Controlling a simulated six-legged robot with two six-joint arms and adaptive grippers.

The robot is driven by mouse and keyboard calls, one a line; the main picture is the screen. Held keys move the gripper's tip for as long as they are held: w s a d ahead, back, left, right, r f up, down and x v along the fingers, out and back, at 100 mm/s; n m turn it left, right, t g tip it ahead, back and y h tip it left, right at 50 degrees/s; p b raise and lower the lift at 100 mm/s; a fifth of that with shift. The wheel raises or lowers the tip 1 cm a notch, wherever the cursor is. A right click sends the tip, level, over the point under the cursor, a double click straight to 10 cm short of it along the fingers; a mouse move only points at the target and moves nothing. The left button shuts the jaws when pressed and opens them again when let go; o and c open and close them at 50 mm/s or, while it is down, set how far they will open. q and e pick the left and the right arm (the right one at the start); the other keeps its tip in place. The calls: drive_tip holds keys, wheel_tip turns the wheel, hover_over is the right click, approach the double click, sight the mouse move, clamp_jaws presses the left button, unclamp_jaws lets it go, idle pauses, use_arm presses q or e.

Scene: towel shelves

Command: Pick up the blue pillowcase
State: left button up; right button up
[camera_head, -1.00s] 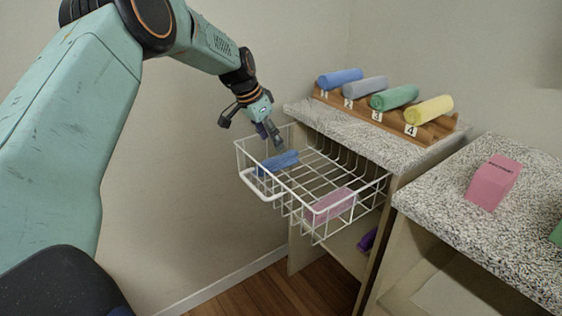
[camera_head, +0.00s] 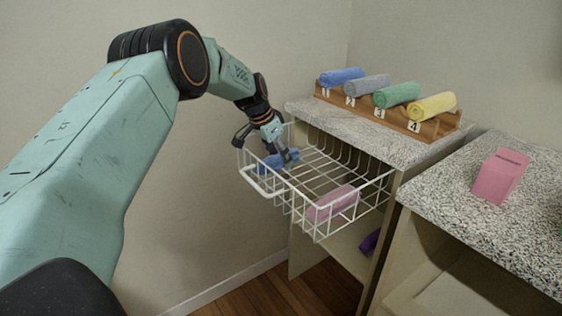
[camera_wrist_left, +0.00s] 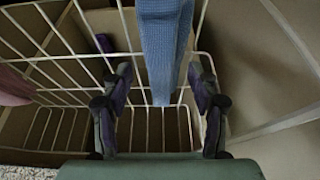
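The blue pillowcase (camera_head: 277,162) lies in the white wire basket (camera_head: 262,190), at its left end. It also shows in the left wrist view as a long blue cloth (camera_wrist_left: 162,50). My left gripper (camera_head: 280,153) is down at the pillowcase and partly covers it in the head view. In the left wrist view my left gripper (camera_wrist_left: 160,80) is open, with one finger on each side of the cloth's near end and a visible gap at the left finger. My right gripper is not in view.
A pink cloth (camera_head: 334,203) lies in the same basket. Rolled towels, including a blue one (camera_head: 341,76), sit on a numbered wooden rack (camera_head: 437,128) on the speckled counter. A pink block (camera_head: 500,176) stands on the right counter. A purple item (camera_head: 370,241) lies below.

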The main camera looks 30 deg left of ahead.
use_arm(q)
drive_tip(key=shift+f, duration=0.1)
drive_tip(key=c, duration=0.8)
drive_tip(key=shift+w+r+p, duration=0.1)
drive_tip(key=shift+r+p, duration=0.35)
drive_tip(key=shift+r, duration=0.15)
drive_tip(key=shift+s+d+r+p, duration=0.15)
drive_tip(key=shift+s+d+p, duration=0.2)
drive_tip(key=shift+s, duration=0.4)
drive_tip(key=shift+s+d+p, duration=0.25)
drive_tip(key=shift+s+d, duration=0.05)
drive_tip(key=shift+s, duration=0.25)
drive_tip(key=shift+s+d+p, duration=0.25)
drive_tip(key=shift+s+d, duration=0.05)
drive_tip(key=shift+s, duration=0.25)
drive_tip(key=shift+r+p, duration=2.15)
drive_tip(key=shift+r, duration=4.65)
